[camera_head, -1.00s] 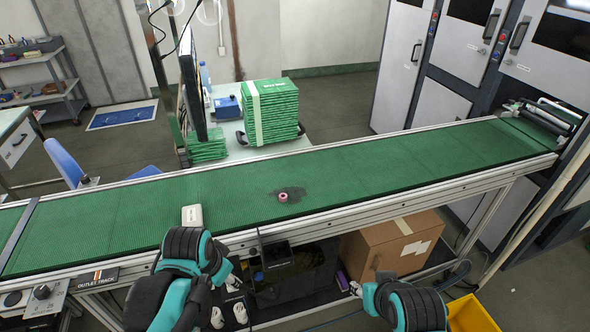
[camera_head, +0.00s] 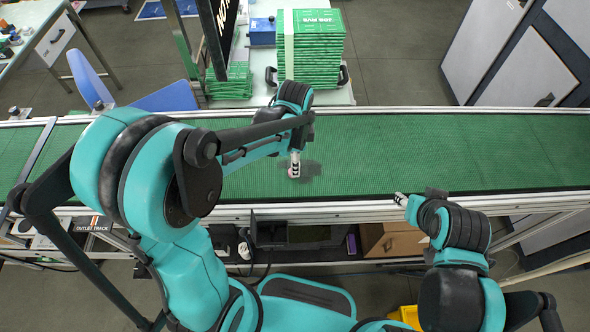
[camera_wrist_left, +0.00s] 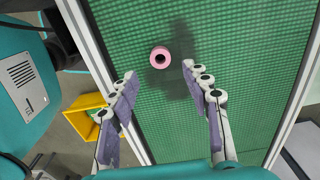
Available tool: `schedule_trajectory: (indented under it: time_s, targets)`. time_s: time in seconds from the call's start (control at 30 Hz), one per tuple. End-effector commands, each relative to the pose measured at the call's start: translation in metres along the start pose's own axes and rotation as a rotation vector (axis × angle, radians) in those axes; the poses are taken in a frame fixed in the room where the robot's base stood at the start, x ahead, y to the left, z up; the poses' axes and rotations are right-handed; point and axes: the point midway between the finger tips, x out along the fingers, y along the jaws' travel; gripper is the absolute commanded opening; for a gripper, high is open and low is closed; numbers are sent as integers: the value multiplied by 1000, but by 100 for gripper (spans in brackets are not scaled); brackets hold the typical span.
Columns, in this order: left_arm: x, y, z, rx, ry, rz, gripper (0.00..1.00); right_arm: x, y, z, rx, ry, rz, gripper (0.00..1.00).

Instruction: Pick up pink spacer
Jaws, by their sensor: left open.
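The pink spacer (camera_wrist_left: 160,49) is a small ring with a dark hole. It lies on the green conveyor belt beside a dark patch in the left wrist view. My left gripper (camera_wrist_left: 159,70) is open, with its two fingertips apart on either side below the spacer in that view, and nothing is between them. In the head view my left gripper (camera_head: 294,161) points down over the belt at the spacer's spot, and the spacer is mostly hidden there. My right gripper (camera_head: 400,199) is by the belt's near edge; its fingers are too small to read.
The green conveyor belt (camera_head: 420,150) has metal rails along both sides and is clear to the right. A stack of green boxes (camera_head: 311,50) stands on a table behind it. A cardboard box (camera_head: 395,240) and a yellow bin (camera_head: 408,316) are below.

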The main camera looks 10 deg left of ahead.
Motion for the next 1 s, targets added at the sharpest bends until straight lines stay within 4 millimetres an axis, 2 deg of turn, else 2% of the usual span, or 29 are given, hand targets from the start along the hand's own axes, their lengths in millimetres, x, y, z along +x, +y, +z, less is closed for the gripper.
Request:
schedule_trajectory:
  time_s: [0.1, 0.3, 0.57, 0.73, 1.0]
  targets:
    - [22, 0, 5, -3, 0, 0, 48, 10, 0, 6, 0, 0, 0, 40]
    - [45, 0, 7, -2, 0, -1, 48, 17, 0, 12, 0, 0, 0, 40]
    - [47, 0, 7, -2, 0, -1, 48, 16, 0, 11, 0, 0, 0, 40]
    - [46, 0, 7, -2, 0, -1, 13, 16, 0, 11, 0, 0, 0, 40]
    - [46, 0, 7, -2, 1, -1, 12, 16, 0, 11, 0, 0, 0, 40]
